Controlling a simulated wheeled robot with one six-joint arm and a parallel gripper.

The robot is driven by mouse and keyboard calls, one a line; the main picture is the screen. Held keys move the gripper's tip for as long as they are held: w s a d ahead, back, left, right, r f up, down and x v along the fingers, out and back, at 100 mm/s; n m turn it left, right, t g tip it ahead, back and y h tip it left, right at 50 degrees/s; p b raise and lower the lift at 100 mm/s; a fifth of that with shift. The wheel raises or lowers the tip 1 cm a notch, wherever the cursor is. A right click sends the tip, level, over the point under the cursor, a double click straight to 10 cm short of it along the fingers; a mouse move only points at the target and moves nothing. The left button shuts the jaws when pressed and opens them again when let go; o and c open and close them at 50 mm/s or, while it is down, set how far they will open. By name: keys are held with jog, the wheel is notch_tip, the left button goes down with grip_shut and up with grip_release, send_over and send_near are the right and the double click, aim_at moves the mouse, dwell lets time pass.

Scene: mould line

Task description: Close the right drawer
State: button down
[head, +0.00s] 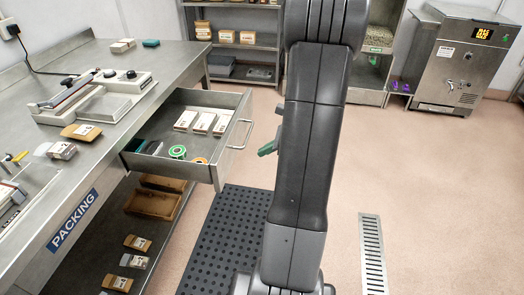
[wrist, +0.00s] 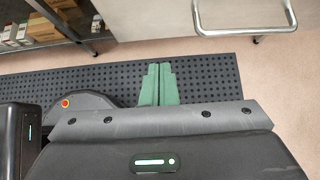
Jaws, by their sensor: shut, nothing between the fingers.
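The drawer (head: 170,168) under the steel packing bench is pulled out in the head view. Its bar handle (head: 246,134) faces right, toward my arm. Inside lie several white-labelled packs, a green ring, an orange ring and dark items. My gripper (head: 267,149) shows its green fingers to the right of the handle, apart from it; my arm hides part of it. In the wrist view, my green fingers (wrist: 158,84) are together and empty. The drawer front (wrist: 150,18) is at the top, with the handle (wrist: 245,31) above and right of the fingertips.
The bench (head: 170,55) holds a sealer (head: 95,97) and small packs. A lower shelf (head: 95,255) holds brown trays and packs. A black perforated mat (head: 222,235) lies on the floor. Shelving and a steel cabinet (head: 455,60) stand behind.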

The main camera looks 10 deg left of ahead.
aim_at(228, 162)
jog(key=x, duration=0.3)
jog(key=a+r+x, duration=0.1)
jog(key=x, duration=0.6)
jog(key=shift+a+r, duration=0.2)
jog(key=shift+a, duration=0.55)
jog(key=a+p, duration=0.2)
jog(key=a, duration=0.9)
jog(key=a+p, duration=0.2)
jog(key=a, duration=0.8)
jog(key=w+a+p, duration=0.1)
jog(key=a+p, duration=0.1)
jog(key=a, duration=0.9)
jog(key=shift+a+p, duration=0.35)
jog(key=shift+a, duration=0.05)
jog(key=shift+w+a+r, duration=0.1)
jog(key=shift+a+r, duration=0.05)
jog(key=shift+a, duration=0.1)
jog(key=shift+a+r, duration=0.1)
